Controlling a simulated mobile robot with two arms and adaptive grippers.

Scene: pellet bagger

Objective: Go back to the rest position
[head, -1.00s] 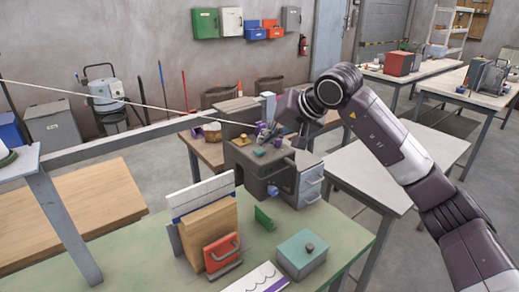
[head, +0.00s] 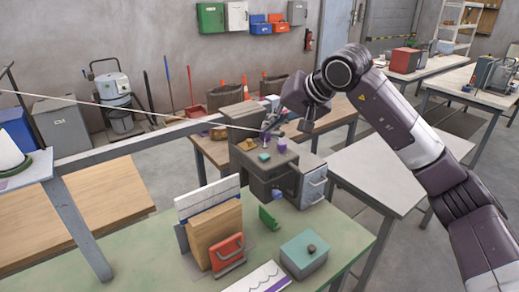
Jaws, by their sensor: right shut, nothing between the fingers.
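My right gripper (head: 268,128) is shut and empty, above the back of the dark grey machine (head: 262,186). My right arm comes in from the lower right and bends at the elbow high over the tables. The machine stands at the back of the green bench. On its top sit a teal button (head: 264,157), a purple knob (head: 282,145) and a yellow part (head: 247,144). The gripper looks apart from these, though its small fingertips make the exact gap hard to tell. My left gripper is not in view.
The green bench (head: 150,262) holds a wooden block (head: 208,236), a red handled part (head: 227,253), a green bracket (head: 269,217) and a teal-lidded box (head: 304,254). A grey post and rail (head: 80,220) stand at left. A white table (head: 372,165) lies under my right arm.

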